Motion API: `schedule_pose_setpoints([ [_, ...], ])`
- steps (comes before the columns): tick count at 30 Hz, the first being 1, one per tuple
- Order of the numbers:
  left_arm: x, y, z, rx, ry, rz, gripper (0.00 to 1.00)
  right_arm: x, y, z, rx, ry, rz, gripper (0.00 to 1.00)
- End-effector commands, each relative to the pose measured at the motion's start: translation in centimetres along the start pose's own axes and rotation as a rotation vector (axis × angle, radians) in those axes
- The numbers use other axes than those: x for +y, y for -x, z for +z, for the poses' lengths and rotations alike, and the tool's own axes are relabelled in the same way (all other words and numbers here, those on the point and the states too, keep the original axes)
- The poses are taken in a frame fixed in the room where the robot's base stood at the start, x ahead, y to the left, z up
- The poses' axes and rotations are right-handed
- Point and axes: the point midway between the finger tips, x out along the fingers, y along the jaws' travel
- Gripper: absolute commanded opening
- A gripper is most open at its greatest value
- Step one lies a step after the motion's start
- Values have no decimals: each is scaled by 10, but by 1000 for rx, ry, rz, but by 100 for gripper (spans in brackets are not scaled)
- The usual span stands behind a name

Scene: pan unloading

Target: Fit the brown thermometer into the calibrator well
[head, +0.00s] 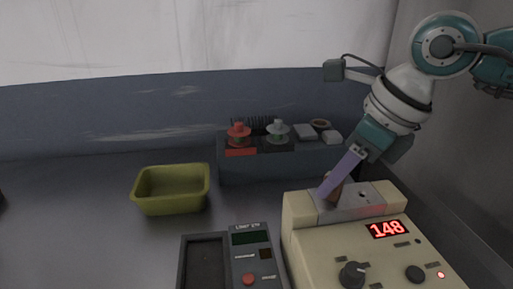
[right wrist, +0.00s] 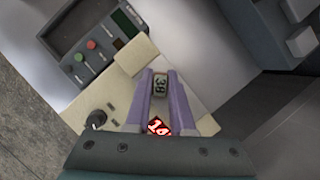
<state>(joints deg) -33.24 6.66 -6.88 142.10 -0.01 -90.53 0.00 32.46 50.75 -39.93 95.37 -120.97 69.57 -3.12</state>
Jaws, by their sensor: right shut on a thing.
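The calibrator (head: 302,230) is a beige box with a red display reading 148 and a metal block (head: 372,207) on top. A small dark well opening (head: 362,194) shows in that block. My right gripper (head: 329,190), with purple fingers, is shut on the brown thermometer (head: 336,187), over the left part of the block. My left gripper is not in view.
A yellow-green bin (head: 172,205) stands left of the calibrator. A grey instrument (head: 249,262) with an empty tray stands at the front, close to the calibrator. A blue-grey rack (head: 260,167) with red and grey knobs stands behind.

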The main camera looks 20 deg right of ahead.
Motion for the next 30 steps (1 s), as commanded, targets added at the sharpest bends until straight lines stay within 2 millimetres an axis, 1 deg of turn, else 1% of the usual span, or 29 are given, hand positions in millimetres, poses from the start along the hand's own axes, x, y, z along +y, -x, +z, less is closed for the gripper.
schedule_pose_setpoints([
  [1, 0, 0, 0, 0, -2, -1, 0, 0, 0, 0, 0, 0, 0, 0],
  [2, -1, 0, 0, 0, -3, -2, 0, 0, 0, 0, 0, 0, 0, 24],
  [9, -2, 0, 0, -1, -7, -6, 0, 0, 0, 0, 0, 0, 0, 51],
  [11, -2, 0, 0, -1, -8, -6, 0, 0, 0, 0, 0, 0, 0, 56],
  [17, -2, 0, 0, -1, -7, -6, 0, 0, 0, 0, 0, 0, 0, 56],
  [20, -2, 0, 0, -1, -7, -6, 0, 0, 4, 0, -1, 0, -1, 56],
  [23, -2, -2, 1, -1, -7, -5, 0, -1, 16, 0, -1, 2, -2, 56],
  [30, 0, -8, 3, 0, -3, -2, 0, -1, 64, 0, -3, 3, -5, 56],
])
